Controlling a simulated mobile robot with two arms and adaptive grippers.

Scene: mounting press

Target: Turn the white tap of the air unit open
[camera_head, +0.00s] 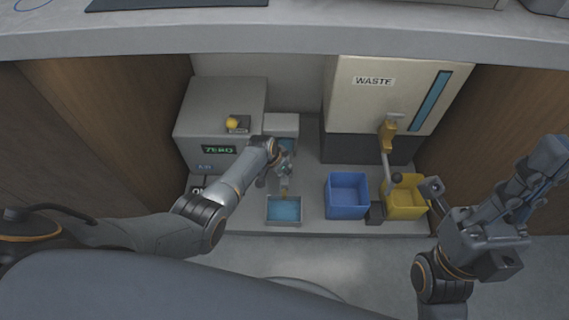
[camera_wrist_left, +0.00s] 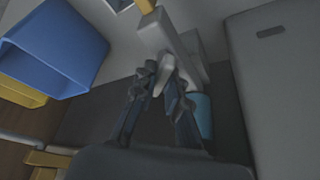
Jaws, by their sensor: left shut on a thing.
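The white tap (camera_wrist_left: 157,62) shows in the left wrist view as a pale piece running down between my left fingers. My left gripper (camera_wrist_left: 163,75) is shut on it. A blue cylinder (camera_wrist_left: 203,115) is beside the fingers. My right gripper (camera_head: 540,168) is raised at the right, away from the unit; its jaw opening is unclear.
A grey box (camera_head: 215,105) with a green ZERO display (camera_head: 219,150) stands left. A blue-filled tray (camera_head: 283,222) is below my left gripper.

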